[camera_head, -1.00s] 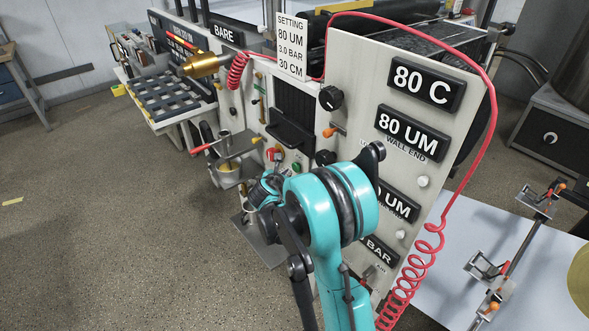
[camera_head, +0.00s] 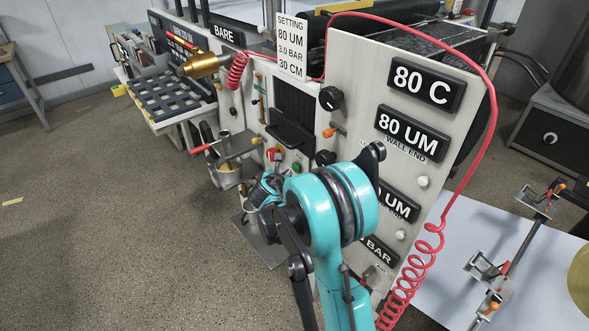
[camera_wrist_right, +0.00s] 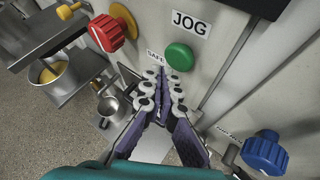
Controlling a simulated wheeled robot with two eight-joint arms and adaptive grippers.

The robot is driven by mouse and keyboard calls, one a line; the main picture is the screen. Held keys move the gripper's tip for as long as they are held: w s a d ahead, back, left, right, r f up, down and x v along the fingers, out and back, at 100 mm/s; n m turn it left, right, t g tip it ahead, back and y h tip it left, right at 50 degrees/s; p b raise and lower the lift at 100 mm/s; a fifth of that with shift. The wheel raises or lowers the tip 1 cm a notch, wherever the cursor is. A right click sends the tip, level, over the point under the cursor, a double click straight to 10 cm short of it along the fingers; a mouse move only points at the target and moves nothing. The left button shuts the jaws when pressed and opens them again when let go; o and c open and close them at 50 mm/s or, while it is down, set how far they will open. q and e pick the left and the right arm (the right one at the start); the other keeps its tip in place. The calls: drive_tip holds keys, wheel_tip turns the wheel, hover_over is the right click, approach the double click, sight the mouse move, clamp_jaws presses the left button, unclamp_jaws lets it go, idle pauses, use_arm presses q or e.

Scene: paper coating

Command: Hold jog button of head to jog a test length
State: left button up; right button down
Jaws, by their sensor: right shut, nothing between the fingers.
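The green jog button (camera_wrist_right: 180,56) sits on the pale machine panel under a JOG label (camera_wrist_right: 190,22) in the right wrist view. In the head view the green button (camera_head: 296,168) shows small, just above my right arm. My right gripper (camera_wrist_right: 161,78) is shut and empty, its fingertips just below and left of the green button in the wrist view. I cannot tell whether they touch the panel. My left gripper is in neither view.
A red knob on a yellow base (camera_wrist_right: 109,33) is left of the jog button, and a blue knob (camera_wrist_right: 264,153) is at lower right. A metal pot (camera_wrist_right: 47,72) and a metal cup (camera_wrist_right: 113,103) stand left of the fingers. A coiled red hose (camera_head: 425,255) hangs at the panel's right.

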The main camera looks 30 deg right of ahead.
idle(0.4)
drive_tip(key=shift+d, duration=0.45)
drive_tip(key=shift+d, duration=0.5)
idle(0.6)
idle(4.0)
drive_tip(key=shift+a, duration=0.95)
drive_tip(key=shift+a, duration=0.1)
drive_tip(key=shift+s+a+b, duration=0.15)
drive_tip(key=shift+a+b, duration=0.05)
drive_tip(key=shift+a, duration=1)
drive_tip(key=shift+s+a+b, duration=0.1)
drive_tip(key=shift+a+b, duration=0.1)
drive_tip(key=shift+a, duration=1)
